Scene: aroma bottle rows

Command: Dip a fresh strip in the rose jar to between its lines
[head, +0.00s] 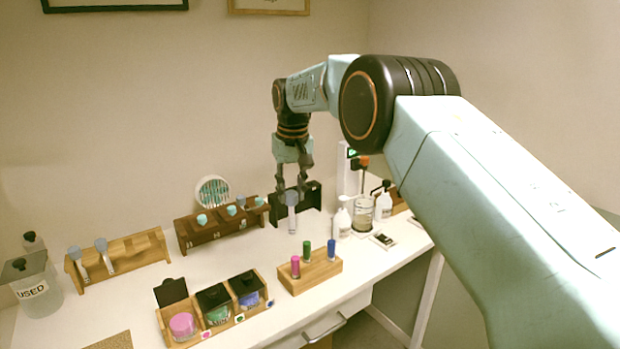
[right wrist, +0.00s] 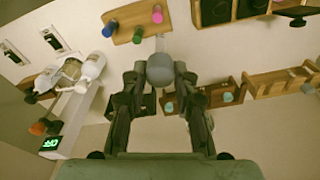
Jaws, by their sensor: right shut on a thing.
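My right gripper (head: 291,190) is shut on a strip (head: 292,220) by its grey top. The strip hangs upright in front of a dark stand. In the right wrist view the grey top (right wrist: 160,69) sits between the fingers, with the pale strip (right wrist: 160,43) beyond it. The rose jar, pink (head: 182,326), stands open at the left end of a wooden tray (head: 193,343); a dark lid (head: 171,291) is tilted up behind it. The strip is well away from this jar. Lines on the strip are too small to see. My left gripper is not in view.
Green (head: 217,315) and blue (head: 249,300) jars have dark lids over them. A block (head: 312,275) with pink, green and blue vials is in front of the strip. Racks (head: 155,246), the dark stand (head: 312,196), white bottles (head: 342,222) and a USED container (head: 40,302) stand around.

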